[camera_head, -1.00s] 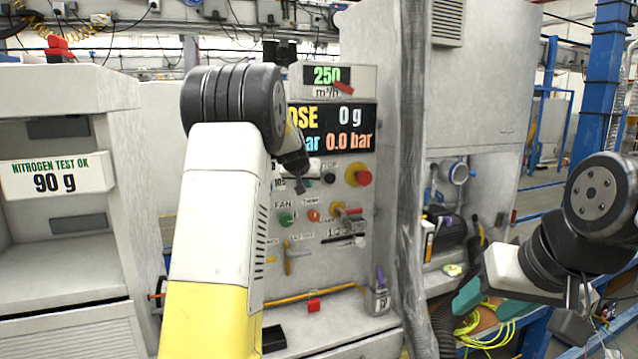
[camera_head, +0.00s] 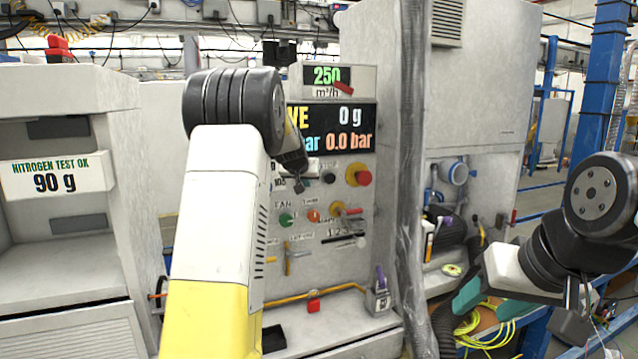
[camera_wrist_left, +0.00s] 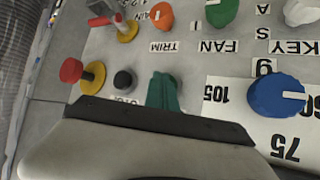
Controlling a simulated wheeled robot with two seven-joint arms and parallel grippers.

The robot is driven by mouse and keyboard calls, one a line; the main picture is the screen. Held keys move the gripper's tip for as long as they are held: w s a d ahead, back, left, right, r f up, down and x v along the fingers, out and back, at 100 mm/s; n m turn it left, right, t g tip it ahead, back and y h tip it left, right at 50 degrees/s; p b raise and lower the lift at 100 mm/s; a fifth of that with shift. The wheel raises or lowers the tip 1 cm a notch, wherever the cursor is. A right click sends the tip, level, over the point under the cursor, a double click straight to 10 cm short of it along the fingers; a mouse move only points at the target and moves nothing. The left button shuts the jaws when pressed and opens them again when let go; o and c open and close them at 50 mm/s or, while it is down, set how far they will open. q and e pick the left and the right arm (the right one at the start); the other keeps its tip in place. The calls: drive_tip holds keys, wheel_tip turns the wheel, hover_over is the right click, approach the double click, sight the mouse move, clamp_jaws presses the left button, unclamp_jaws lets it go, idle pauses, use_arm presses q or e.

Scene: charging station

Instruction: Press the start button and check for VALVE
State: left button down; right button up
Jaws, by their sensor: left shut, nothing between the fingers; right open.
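The control panel (camera_head: 345,260) carries a dark display (camera_head: 345,128). Its yellow text ends in "VE" beside "0 g"; my left arm covers the start of the word. My left gripper (camera_wrist_left: 163,92) is shut and empty, its teal tips close to the panel face. Whether they touch it I cannot tell. A black button (camera_wrist_left: 123,80) sits beside the tips; it also shows in the head view (camera_head: 329,178) under a "STOP" label. I cannot see the start button; the gripper may cover it. My right gripper (camera_head: 488,300) is open and empty, away from the panel.
A red mushroom knob (camera_head: 362,178) on a yellow base sits right of the black button. Green (camera_head: 286,220) and orange (camera_head: 313,215) knobs are below. A blue knob (camera_wrist_left: 277,97) is near the left gripper. A wrapped vertical hose (camera_head: 412,170) stands right of the panel.

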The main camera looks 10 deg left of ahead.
idle(0.4)
use_arm(q)
drive_tip(key=shift+s+d, duration=0.45)
drive_tip(key=shift+s, duration=0.25)
drive_tip(key=s+d, duration=0.1)
drive_tip(key=s, duration=0.1)
drive_tip(key=s+d, duration=0.1)
drive_tip(key=s, duration=0.1)
drive_tip(key=shift+d, duration=0.4)
idle(0.3)
drive_tip(key=s+d+f+g+h, duration=0.1)
drive_tip(key=s+d+g, duration=0.1)
drive_tip(key=s, duration=1.9)
drive_tip(key=s+d+f+m+g+h, duration=0.1)
drive_tip(key=s+d, duration=0.4)
drive_tip(key=s, duration=1.6)
drive_tip(key=shift+s+d+f+g+h, duration=0.2)
drive_tip(key=shift+f+g+h, duration=0.2)
drive_tip(key=shift+f+g, duration=0.3)
